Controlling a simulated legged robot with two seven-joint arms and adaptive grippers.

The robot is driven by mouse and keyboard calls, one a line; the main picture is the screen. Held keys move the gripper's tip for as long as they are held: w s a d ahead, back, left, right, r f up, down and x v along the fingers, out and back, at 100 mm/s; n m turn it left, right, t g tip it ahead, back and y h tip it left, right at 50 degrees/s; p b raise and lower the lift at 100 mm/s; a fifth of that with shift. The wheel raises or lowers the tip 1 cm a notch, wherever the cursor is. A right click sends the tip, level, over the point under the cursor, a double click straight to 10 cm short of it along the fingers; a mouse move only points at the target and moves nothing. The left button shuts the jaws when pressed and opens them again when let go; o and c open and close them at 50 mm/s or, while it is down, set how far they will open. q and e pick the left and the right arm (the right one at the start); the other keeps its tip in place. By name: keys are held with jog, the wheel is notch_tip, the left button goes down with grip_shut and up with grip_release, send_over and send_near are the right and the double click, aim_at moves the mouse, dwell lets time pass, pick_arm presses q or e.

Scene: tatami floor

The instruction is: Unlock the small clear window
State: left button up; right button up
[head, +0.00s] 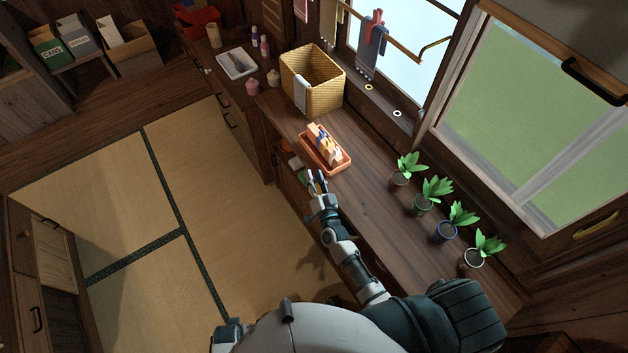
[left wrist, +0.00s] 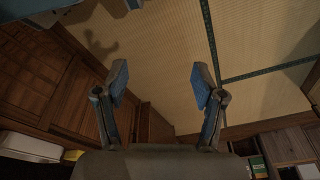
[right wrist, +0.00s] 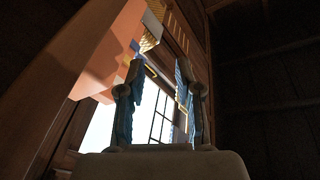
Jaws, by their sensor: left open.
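A window with a bright pale-blue pane (head: 405,40) stands at the top of the head view, behind the counter. A wooden bar with hanging cloths crosses it. A second window with a green pane (head: 535,115) is at the right. I cannot tell for sure which is the small clear one, and no lock is clearly made out. My right gripper (head: 317,185) is open and empty beside the counter edge, near the orange tray. In the right wrist view its fingers (right wrist: 155,85) are apart, with a bright window beyond. My left gripper (left wrist: 160,82) is open and empty above the floor.
On the counter (head: 365,205) are an orange tray (head: 343,166) of small items, a woven basket (head: 312,80) and several potted plants (head: 424,203). A dark handle (head: 595,82) and a yellow handle (head: 597,226) are at the right. The tatami floor (head: 205,190) is clear.

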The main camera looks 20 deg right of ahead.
jog(key=shift+s+a+f+n, duration=0.1)
jog(key=shift+s+f+n, duration=0.05)
jog(key=shift+f, duration=0.2)
jog(key=shift+s+a+f+n, duration=0.1)
jog(key=shift+f+n, duration=0.05)
jog(key=shift+f, duration=0.2)
